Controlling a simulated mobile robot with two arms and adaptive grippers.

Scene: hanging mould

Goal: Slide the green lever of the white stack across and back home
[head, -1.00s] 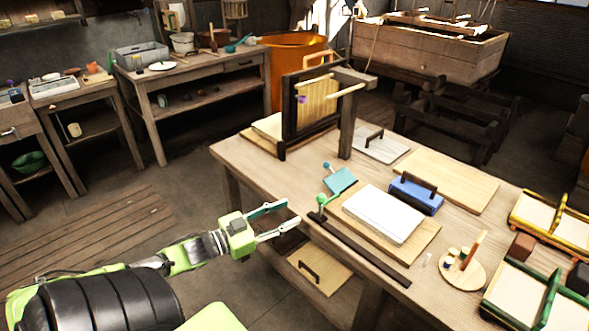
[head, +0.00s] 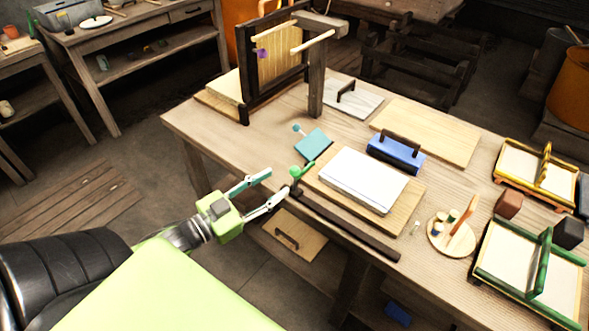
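The white stack (head: 362,180) lies flat on a wooden board (head: 399,215) on the table. The green lever (head: 302,171) with a round knob stands at the left end of a dark rail (head: 345,226) along the board's front edge. My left gripper (head: 279,183) is open, its two fingers pointing right towards the lever. The fingertips are close to the lever's left side; I cannot tell whether they touch it. My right gripper is not in view.
A teal block (head: 313,144) with a knob lies behind the lever. A blue handled block (head: 396,153) sits behind the stack. A framed screen (head: 275,62) hangs from a post at the back left. Green and yellow trays stand at the right.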

